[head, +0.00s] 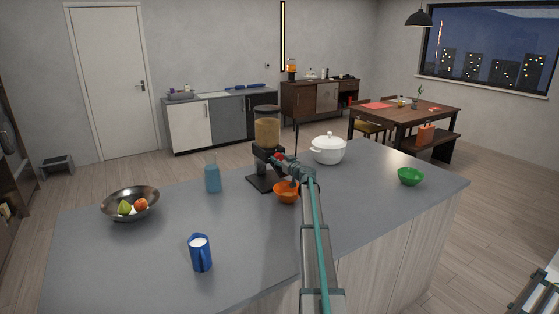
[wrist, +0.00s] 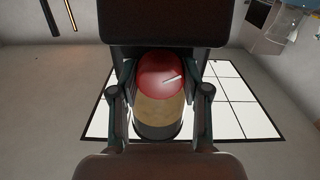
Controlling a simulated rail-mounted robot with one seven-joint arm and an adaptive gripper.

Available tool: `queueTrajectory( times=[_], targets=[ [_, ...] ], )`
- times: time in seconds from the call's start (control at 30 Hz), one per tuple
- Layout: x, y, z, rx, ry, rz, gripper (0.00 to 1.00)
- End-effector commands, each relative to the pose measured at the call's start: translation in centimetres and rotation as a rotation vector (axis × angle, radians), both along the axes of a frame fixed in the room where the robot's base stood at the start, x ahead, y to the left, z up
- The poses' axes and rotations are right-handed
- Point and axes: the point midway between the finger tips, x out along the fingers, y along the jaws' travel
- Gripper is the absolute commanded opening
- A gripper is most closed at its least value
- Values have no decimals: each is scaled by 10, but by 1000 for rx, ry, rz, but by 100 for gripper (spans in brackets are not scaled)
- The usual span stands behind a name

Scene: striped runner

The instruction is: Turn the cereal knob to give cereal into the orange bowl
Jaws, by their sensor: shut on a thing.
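The cereal dispenser (head: 267,134) stands on the grey counter, with a clear hopper of tan cereal above a black stand. Its red knob (wrist: 160,75) sits between the fingers of my gripper (wrist: 160,82) in the wrist view, and the gripper is shut on it. A pale line on the knob slants slightly up to the right. Tan cereal (wrist: 158,112) shows below the knob in that view. The orange bowl (head: 286,196) sits in front of the dispenser in the head view, below my gripper (head: 282,159). My arm partly covers the knob there, and the bowl's contents are unclear.
A blue bottle (head: 212,178) stands left of the dispenser and a white lidded pot (head: 329,151) right of it. A green bowl (head: 410,177) is at the right.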

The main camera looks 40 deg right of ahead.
Motion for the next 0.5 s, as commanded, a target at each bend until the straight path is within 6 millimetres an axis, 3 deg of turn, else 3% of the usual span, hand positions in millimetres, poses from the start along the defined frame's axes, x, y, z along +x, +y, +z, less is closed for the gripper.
queueTrajectory(
  times=[0.5],
  targets=[
    [0, 0, -6, 232, -23, 0, 12]
  ],
)
